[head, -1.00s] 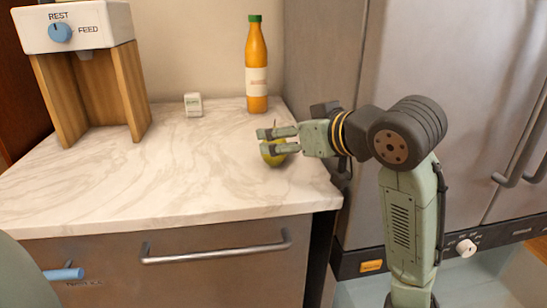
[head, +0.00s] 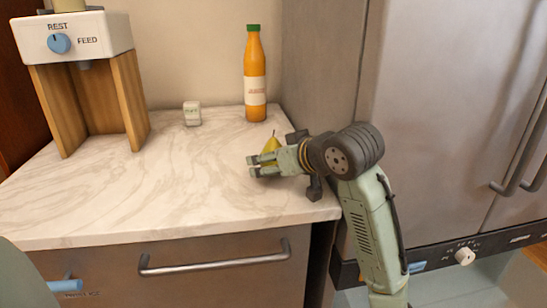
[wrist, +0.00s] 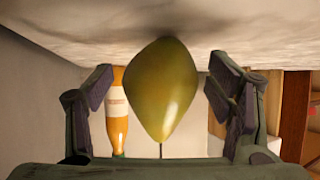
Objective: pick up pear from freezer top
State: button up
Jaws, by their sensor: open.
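A yellow-green pear (head: 271,145) stands on the marble counter top (head: 140,190), partly hidden behind my gripper in the head view. My gripper (head: 252,167) is low over the counter, its fingers pointing left. In the wrist view the pear (wrist: 161,88) fills the middle, appearing upside down with its stem downward. The two fingers (wrist: 163,110) are open on either side of it in that view, with a visible gap on both sides. I cannot tell how deep the pear sits between them.
An orange bottle (head: 255,75) with a green cap stands at the back of the counter. A small white box (head: 192,113) is left of it. A wooden dispenser (head: 133,100) stands at the left. A tall metal cabinet (head: 420,100) is at the right. The counter's middle is clear.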

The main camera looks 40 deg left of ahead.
jog(key=shift+a, duration=0.15)
jog(key=shift+c, duration=0.5)
jog(key=c, duration=1.2)
